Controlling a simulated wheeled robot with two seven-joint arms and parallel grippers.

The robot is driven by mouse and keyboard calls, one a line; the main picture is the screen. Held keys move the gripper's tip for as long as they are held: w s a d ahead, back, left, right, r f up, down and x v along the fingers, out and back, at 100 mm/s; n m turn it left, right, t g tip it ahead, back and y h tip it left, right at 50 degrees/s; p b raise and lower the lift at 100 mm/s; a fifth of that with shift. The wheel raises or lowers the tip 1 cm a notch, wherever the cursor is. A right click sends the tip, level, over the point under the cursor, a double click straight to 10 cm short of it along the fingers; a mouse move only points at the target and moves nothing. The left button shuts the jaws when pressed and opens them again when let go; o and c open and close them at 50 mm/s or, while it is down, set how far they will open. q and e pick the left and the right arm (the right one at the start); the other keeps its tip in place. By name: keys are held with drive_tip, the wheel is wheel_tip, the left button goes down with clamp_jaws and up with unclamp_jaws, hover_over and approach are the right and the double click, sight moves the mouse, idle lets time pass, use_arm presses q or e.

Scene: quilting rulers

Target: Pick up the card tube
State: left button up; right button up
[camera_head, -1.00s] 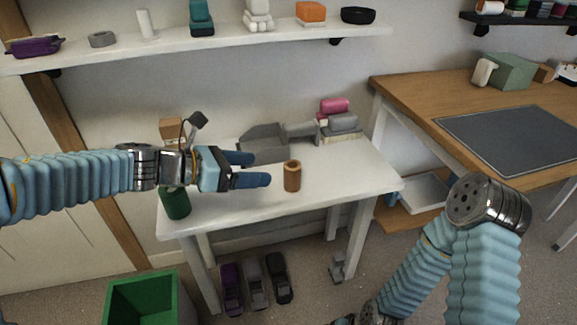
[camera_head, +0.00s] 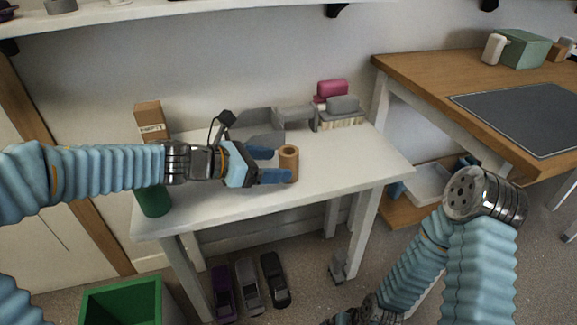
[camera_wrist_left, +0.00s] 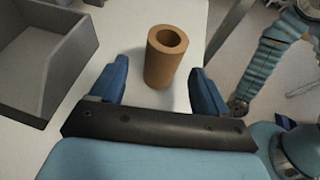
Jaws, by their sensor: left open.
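The card tube (camera_head: 289,163) is a short brown hollow cylinder standing upright on the white table (camera_head: 345,170). My left gripper (camera_head: 275,165) is open, its blue fingers pointing right at the tube. In the left wrist view the tube (camera_wrist_left: 164,58) stands just beyond and between the two fingertips (camera_wrist_left: 157,80), with visible gaps to both. In the head view the fingertips overlap the tube's left edge; I cannot tell whether they touch it. My right arm shows at the right, but its gripper is not visible.
A grey open bin (camera_head: 258,127) stands behind the gripper; it also shows at the left wrist view's left (camera_wrist_left: 45,60). A green cylinder (camera_head: 154,202) and a cardboard box (camera_head: 150,121) are at the table's left. Pink and grey items (camera_head: 332,90) sit at the back. The table's right is clear.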

sight(295, 164)
use_arm(q)
drive_tip(key=x, duration=0.6)
drive_tip(key=shift+d, duration=0.25)
use_arm(e)
drive_tip(key=shift+f, duration=0.25)
use_arm(q)
drive_tip(key=c, duration=1)
drive_tip(key=shift+r, duration=0.1)
wheel_tip(295, 164, up, 28)
drive_tip(key=p, duration=1)
use_arm(e)
wheel_tip(295, 164, up, 10)
drive_tip(key=a, duration=0.2)
drive_tip(key=shift+s+a+r, duration=0.15)
drive_tip(key=shift+s+r, duration=0.05)
drive_tip(key=shift+s, duration=0.25)
